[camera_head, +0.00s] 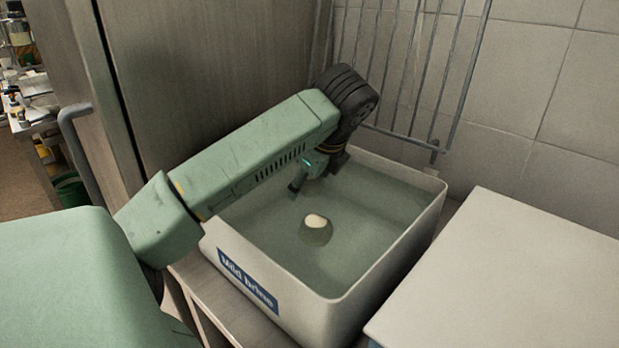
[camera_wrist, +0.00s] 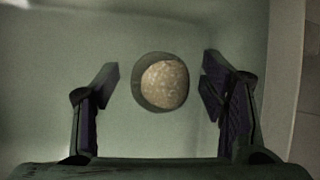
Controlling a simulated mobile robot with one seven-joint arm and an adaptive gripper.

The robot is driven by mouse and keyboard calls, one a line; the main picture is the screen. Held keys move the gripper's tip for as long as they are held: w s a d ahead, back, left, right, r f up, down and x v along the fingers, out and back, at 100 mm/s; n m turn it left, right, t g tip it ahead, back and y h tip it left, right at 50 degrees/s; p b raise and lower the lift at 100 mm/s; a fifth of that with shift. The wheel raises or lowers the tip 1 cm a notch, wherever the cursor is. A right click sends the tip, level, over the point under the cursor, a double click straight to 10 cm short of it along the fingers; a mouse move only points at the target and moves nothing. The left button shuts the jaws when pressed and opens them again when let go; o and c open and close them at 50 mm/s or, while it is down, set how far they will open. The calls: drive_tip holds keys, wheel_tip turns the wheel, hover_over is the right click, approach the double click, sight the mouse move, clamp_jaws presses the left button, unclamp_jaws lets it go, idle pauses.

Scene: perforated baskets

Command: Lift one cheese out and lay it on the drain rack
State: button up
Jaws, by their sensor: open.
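A cheese (camera_head: 316,222) sits in a white bin (camera_head: 335,312) labelled "Mild brine", which holds greenish liquid. Its pale top shows above the liquid and its darker lower part looks submerged. In the wrist view the cheese (camera_wrist: 165,85) is a round, mottled, pale form with a dark ring around it. My gripper (camera_head: 312,180) is over the bin, behind the cheese in the head view. In the wrist view my gripper (camera_wrist: 159,80) is open and empty, its fingers either side of the cheese and apart from it. No flat drain rack is clearly identifiable.
A metal wire rack (camera_head: 412,75) stands against the tiled wall behind the bin. A pale flat-topped box or counter (camera_head: 520,270) is right of the bin. A tall grey panel (camera_head: 220,80) is behind my arm on the left. The bin walls surround my gripper.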

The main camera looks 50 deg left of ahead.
drive_tip(key=shift+c, duration=0.5)
drive_tip(key=c, duration=1.2)
